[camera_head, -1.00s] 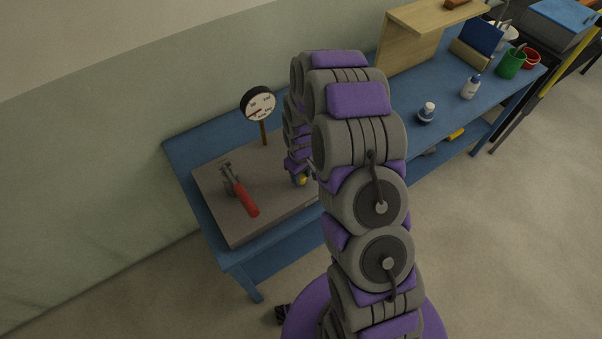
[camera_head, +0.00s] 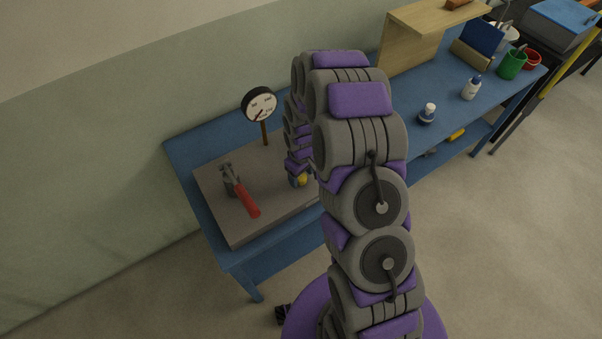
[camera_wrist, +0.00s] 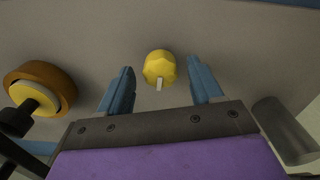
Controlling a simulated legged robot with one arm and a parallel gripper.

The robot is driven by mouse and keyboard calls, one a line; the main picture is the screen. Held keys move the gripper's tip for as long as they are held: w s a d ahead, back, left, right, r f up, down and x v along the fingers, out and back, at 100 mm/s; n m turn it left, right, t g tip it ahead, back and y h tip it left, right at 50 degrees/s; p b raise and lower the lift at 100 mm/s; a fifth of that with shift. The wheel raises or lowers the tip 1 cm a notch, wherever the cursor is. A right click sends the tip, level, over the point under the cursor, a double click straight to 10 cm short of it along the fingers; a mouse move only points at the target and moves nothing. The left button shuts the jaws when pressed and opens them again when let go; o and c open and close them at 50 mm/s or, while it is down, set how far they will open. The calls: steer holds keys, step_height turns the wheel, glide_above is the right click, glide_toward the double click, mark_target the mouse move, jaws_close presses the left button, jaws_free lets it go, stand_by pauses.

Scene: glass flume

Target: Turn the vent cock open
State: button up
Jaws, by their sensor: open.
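A yellow faceted knob (camera_wrist: 159,65) with a small pale pointer on its near side, which looks like the vent cock, sits on a grey surface in the wrist view. My gripper (camera_wrist: 160,72) is open, with one blue finger on each side of the knob and visible gaps between. The fingers are apart from it. In the head view a bit of yellow (camera_head: 300,180) shows below my wrist on the grey slab (camera_head: 215,178). My arm hides most of the gripper and knob there.
A red-handled lever clamp (camera_head: 247,204) lies left on the slab. A round dial gauge (camera_head: 260,104) stands on a post behind. An orange-brown ring with a yellow centre (camera_wrist: 62,85) is left of the fingers; a grey cylinder (camera_wrist: 284,130) is right. Bottles (camera_head: 471,88) stand further right on the blue bench.

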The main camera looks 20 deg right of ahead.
mark_target(301, 176)
step_height(301, 176, up, 17)
steer(key=p, duration=0.1)
steer(key=shift+r, duration=0.2)
stand_by(0.4)
steer(key=shift+w+f, duration=0.1)
